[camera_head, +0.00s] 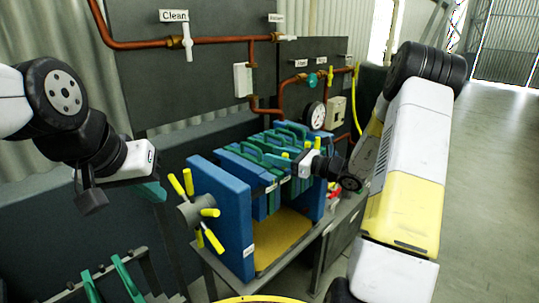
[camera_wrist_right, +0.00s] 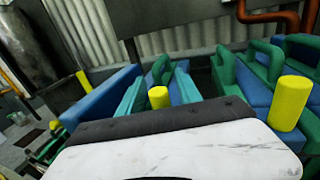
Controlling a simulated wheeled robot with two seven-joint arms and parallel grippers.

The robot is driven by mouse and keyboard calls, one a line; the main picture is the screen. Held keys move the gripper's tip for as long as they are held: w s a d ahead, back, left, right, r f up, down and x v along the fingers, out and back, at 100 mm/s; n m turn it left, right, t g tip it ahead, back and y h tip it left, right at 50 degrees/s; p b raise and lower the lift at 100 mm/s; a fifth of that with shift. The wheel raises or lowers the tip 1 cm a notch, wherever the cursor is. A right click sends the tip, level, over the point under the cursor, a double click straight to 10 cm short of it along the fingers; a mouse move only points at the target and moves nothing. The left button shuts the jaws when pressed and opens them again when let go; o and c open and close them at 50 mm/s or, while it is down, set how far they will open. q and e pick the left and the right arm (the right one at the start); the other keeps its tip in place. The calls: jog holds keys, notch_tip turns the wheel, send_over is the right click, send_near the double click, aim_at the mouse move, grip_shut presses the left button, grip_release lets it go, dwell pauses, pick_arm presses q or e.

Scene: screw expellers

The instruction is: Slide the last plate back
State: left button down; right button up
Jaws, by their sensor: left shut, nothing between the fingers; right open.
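The filter press holds blue and green plates (camera_head: 262,160) with green handles on top, between a blue front end plate (camera_head: 222,215) and a blue far end plate. My right gripper (camera_head: 297,150) is over the right side of the plate stack. My left gripper (camera_head: 151,190) is shut and empty, left of the front end plate and apart from the press. Which plate is the last one is unclear.
Yellow wheel handles (camera_head: 208,212) stick out from the front end plate. Copper pipes (camera_head: 140,44) and valves run along the dark wall panel behind. A green-handled rack (camera_head: 125,275) stands at lower left.

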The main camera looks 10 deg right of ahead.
jog(key=v, duration=0.7)
jog(key=shift+s+d, duration=0.25)
jog(key=shift+d, duration=0.05)
